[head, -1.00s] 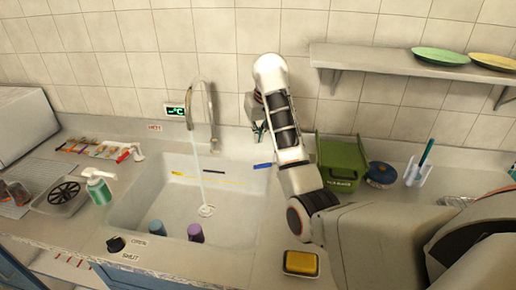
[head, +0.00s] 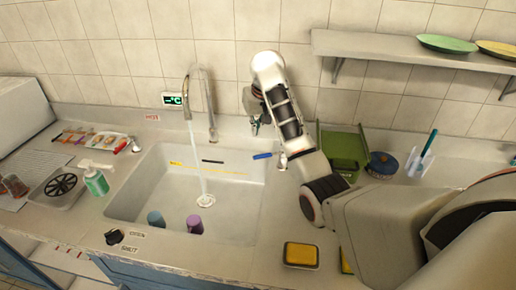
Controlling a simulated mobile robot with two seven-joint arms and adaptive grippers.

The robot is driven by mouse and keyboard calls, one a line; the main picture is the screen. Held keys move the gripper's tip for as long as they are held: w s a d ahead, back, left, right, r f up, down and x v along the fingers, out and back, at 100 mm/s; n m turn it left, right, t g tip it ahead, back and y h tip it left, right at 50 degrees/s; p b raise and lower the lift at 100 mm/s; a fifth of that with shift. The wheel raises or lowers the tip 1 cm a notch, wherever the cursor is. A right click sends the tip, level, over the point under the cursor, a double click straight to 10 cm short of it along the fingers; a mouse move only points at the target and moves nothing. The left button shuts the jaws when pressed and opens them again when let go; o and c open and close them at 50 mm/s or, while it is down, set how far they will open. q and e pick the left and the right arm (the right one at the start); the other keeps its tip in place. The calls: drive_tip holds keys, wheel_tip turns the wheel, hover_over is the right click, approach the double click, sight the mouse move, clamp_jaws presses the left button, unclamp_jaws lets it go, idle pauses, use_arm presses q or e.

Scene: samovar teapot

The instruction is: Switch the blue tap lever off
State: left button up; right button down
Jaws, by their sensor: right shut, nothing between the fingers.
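The blue tap lever (head: 262,156) sits at the right back edge of the sink. The curved metal tap (head: 211,105) stands at the back of the sink, and a stream of water (head: 197,160) falls from it into the basin. My right gripper (head: 256,128) is shut and empty. In the picture it is just above the blue lever, behind the sink's right back corner. A gap shows between them; I cannot tell their distance in depth. My left gripper is not in view.
The sink (head: 140,200) holds a blue cup (head: 156,219) and a purple cup (head: 194,224). A yellow sponge (head: 301,254) lies at the front. A wall shelf (head: 390,50) hangs above.

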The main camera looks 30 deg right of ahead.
sight(270, 155)
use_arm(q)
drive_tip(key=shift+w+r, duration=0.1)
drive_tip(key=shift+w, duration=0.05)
use_arm(e)
wheel_tip(270, 155, down, 7)
drive_tip(key=s, duration=0.1)
drive_tip(key=shift+s, duration=0.35)
drive_tip(key=shift+a+r, duration=0.1)
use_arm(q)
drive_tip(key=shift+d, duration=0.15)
